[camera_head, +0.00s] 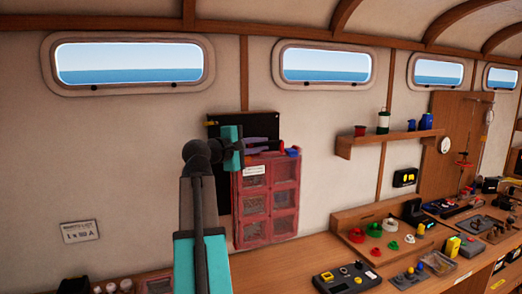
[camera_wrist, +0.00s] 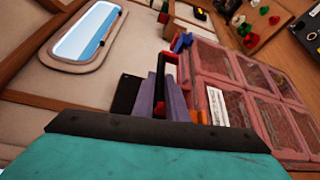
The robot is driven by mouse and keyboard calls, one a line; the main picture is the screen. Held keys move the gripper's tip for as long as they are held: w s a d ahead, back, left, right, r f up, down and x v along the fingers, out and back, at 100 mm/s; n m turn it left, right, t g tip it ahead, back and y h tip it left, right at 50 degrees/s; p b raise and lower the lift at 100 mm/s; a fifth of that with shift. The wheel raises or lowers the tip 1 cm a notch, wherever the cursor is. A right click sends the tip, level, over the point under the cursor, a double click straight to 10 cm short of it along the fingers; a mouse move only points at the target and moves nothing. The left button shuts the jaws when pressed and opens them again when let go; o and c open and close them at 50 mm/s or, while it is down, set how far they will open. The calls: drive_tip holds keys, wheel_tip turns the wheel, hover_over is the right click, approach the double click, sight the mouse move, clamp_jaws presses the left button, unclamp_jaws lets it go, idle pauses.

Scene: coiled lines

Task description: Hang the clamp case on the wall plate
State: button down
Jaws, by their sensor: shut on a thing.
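The clamp case (camera_head: 268,203) is a reddish see-through box with several compartments, a white label and a blue latch. It hangs upright in front of the wall, above the bench; it also shows in the wrist view (camera_wrist: 235,75). My gripper (camera_head: 270,144) is shut on the case's handle (camera_wrist: 168,68), at the top of the case. The wall plate (camera_head: 222,128) is a black panel behind my gripper and the case, which hide much of it. A dark piece of it shows in the wrist view (camera_wrist: 125,95). I cannot tell whether the case touches the plate.
A wooden shelf (camera_head: 385,137) with cups and a bottle juts from the wall to the right. The wooden bench (camera_head: 285,262) below carries a control box (camera_head: 347,276), a rack of coloured parts and several tools. The wall left of the plate is bare except for a small sign (camera_head: 80,231).

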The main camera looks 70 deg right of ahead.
drive_tip(key=r+p, duration=0.1)
drive_tip(key=w+d+r+p, duration=0.1)
drive_tip(key=r, duration=0.1)
drive_tip(key=d+r+p, duration=0.1)
drive_tip(key=r, duration=0.1)
drive_tip(key=shift+w+d+r, duration=0.15)
drive_tip(key=shift+w+d, duration=0.05)
drive_tip(key=shift+d, duration=0.05)
drive_tip(key=shift+s, duration=0.15)
